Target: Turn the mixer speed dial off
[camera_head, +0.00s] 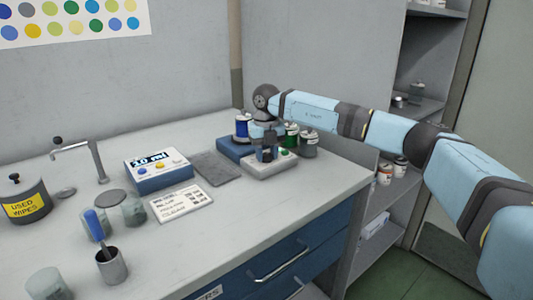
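My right arm reaches in from the right over the counter, and its gripper (266,153) points down at the back right. It is over a low light-grey unit (270,170), which I take to be the mixer. A small green spot (284,153) shows on the unit's top, just right of the gripper. The speed dial cannot be made out; the gripper may hide it. The fingers are small and dark, so I cannot tell whether they are open, shut or touching anything. My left gripper is not in view.
A blue box with a "10 ml" display (152,168), a grey pad (215,167) and a printed card (181,204) lie left of the unit. Lidded jars (308,145) stand close on its right. The counter's front (240,225) is clear.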

